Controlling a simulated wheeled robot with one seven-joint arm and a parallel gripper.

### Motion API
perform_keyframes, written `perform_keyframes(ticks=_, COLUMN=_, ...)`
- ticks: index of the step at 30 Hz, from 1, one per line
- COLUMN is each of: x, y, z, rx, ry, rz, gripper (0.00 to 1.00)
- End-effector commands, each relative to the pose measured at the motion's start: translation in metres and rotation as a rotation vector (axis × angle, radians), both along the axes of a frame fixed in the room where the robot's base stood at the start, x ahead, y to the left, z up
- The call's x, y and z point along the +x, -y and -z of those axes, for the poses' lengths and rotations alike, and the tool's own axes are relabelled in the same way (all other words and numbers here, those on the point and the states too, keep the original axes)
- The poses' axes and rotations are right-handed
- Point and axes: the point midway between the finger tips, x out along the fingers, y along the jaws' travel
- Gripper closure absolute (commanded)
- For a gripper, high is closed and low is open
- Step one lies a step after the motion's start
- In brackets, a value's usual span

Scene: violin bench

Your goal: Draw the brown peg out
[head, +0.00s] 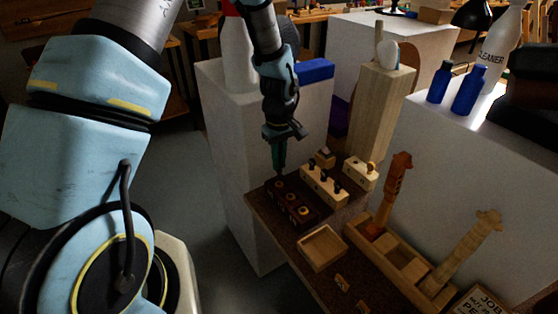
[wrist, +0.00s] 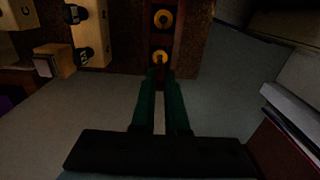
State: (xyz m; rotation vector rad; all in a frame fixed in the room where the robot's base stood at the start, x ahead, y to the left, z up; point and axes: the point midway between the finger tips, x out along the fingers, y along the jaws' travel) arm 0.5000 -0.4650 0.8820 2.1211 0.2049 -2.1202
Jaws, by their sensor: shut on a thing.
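A dark red-brown block (head: 291,203) with a row of orange-ringed holes stands at the left corner of the bench. It also shows at the top of the wrist view (wrist: 179,40), with two rings visible. My gripper (head: 279,173) points down at the block's far-left end, its green fingers close together. In the wrist view my gripper (wrist: 160,74) has its fingertips pinched beside the lower ring. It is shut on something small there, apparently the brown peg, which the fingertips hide. I cannot tell how deep the peg sits.
A pale block (head: 323,187) with several black pegs stands right of the dark block. A shallow wooden tray (head: 322,248) lies in front. A long wooden rack (head: 400,262) holds violin necks at right. A tall wooden post (head: 380,115) stands behind. Open floor lies left of the bench.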

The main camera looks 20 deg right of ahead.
Motion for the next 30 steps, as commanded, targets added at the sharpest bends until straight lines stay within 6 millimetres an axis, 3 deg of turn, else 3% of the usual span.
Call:
perform_keyframes(ticks=8, x=0.0, y=0.0, z=-0.01, rx=-0.001, ry=0.0, rz=-0.001, gripper=1.0)
perform_keyframes(ticks=30, x=0.0, y=0.0, z=-0.067, rx=-0.001, ry=0.001, rz=0.0, gripper=1.0)
